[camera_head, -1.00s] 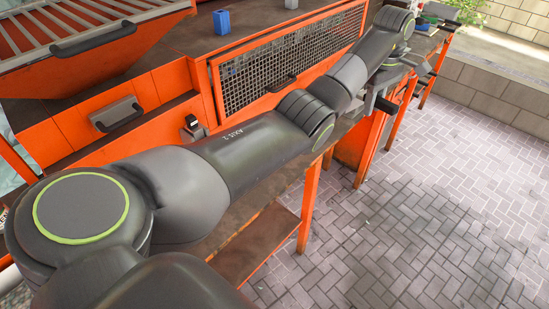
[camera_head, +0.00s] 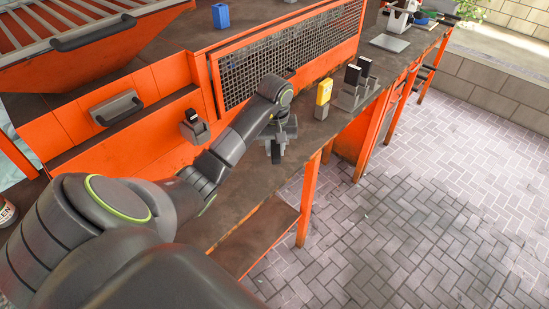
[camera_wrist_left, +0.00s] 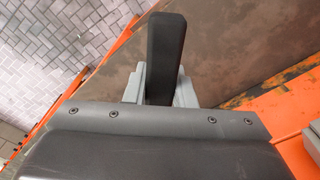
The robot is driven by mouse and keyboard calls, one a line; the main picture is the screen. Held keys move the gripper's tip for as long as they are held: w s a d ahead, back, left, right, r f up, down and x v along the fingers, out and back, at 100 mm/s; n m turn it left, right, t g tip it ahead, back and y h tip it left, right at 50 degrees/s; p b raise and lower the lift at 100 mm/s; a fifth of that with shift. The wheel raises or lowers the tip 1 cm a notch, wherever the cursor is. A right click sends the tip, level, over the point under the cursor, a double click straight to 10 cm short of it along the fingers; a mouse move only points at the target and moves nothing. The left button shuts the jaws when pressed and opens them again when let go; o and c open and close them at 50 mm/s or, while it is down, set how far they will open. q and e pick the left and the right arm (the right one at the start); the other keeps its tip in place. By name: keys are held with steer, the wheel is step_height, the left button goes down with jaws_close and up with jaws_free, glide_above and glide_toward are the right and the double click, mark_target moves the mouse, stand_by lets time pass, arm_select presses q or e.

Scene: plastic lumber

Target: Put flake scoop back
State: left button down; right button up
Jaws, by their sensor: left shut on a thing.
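My left gripper (camera_head: 281,136) is over the front part of the brown bench, shut on a dark-handled thing. The black handle (camera_wrist_left: 164,55) stands out between the grey fingers in the left wrist view; it also shows below the gripper in the head view (camera_head: 275,152). I take it for the flake scoop, but its scoop end is hidden. I cannot tell whether it touches the bench. My right gripper is not in view.
A yellow-topped tool (camera_head: 323,92) and black-handled pieces in grey holders (camera_head: 347,98) stand right of my gripper. A small grey holder with a black top (camera_head: 194,126) is to its left. An orange-framed mesh panel (camera_head: 290,55) rises behind. Paved floor lies beyond the front edge.

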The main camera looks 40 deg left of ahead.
arm_select(q)
steer(key=b, duration=0.4)
glide_above(275, 177)
step_height(275, 177, down, 5)
steer(key=shift+f, duration=0.1)
steer(key=shift+f+b, duration=0.65)
steer(key=shift+b, duration=0.05)
step_height(275, 177, down, 3)
steer(key=shift+r+p, duration=0.2)
steer(key=shift+p, duration=0.1)
steer(key=shift+f, duration=0.1)
steer(key=shift+f, duration=0.15)
steer(key=c, duration=1.2)
jaws_free()
steer(key=shift+c, duration=0.2)
steer(key=shift+o, duration=0.2)
